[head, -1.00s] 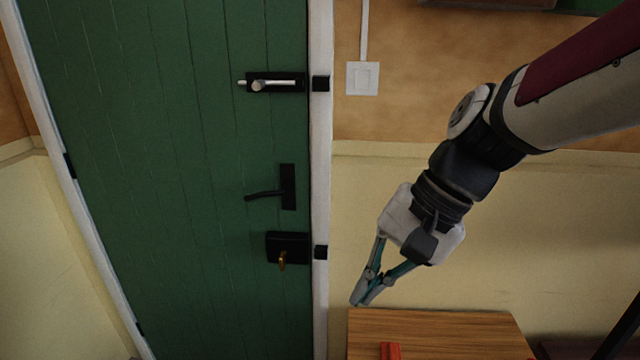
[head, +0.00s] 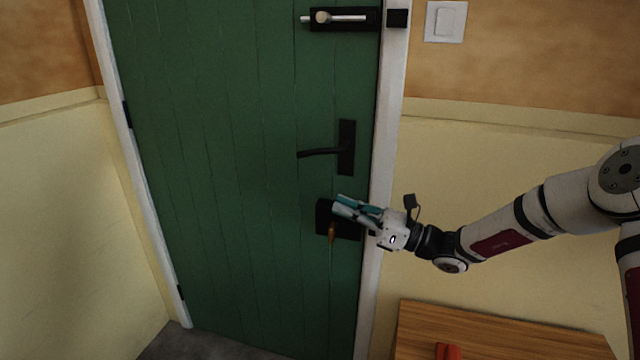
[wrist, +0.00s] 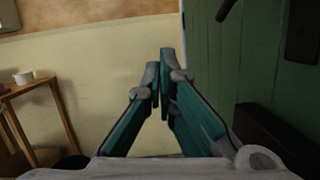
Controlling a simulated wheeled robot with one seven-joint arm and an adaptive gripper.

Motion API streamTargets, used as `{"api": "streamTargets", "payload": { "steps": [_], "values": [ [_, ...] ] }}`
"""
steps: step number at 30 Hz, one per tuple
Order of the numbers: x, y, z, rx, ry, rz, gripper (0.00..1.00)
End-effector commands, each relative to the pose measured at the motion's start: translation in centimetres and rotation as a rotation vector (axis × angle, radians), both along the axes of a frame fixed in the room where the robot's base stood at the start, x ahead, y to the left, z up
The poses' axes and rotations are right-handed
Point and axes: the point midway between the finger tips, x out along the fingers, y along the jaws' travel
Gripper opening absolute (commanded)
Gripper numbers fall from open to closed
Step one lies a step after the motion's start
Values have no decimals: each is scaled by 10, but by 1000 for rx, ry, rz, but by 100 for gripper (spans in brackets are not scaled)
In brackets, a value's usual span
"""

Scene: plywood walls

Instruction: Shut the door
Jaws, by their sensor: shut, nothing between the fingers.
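The green plank door (head: 225,150) stands in its white frame (head: 388,130) in the head view and looks closed or nearly so; I cannot tell whether it is latched. It has a black lever handle (head: 325,152), a sliding bolt (head: 345,18) above it and a black lock box (head: 325,218) with a brass key or knob (head: 332,232) below. My gripper (head: 338,204) is shut and empty, in front of the lock box and partly hiding it. In the wrist view the closed fingertips (wrist: 160,55) point at the pale wall, with the door (wrist: 220,60) on the right.
A wooden table (head: 500,335) with a red object (head: 447,351) on it stands at the lower right. A light switch (head: 445,22) is on the wall right of the frame. In the wrist view a small stand (wrist: 40,95) carries a white cup (wrist: 23,77).

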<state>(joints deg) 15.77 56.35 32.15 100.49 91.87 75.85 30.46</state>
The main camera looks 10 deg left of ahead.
Motion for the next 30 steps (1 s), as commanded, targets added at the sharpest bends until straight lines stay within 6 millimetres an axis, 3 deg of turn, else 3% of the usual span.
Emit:
{"api": "streamTargets", "payload": {
  "steps": [1,3,10,14,27,30],
  "values": [
    [15,-4,-16,52,51,-30,0],
    [31,-8,-26,110,104,-69,0],
    [54,-15,-39,196,179,-123,0],
    [57,-5,-35,196,179,-123,0],
    [77,68,-2,194,177,-120,0],
    [83,76,11,193,175,-124,0]
  ]
}}
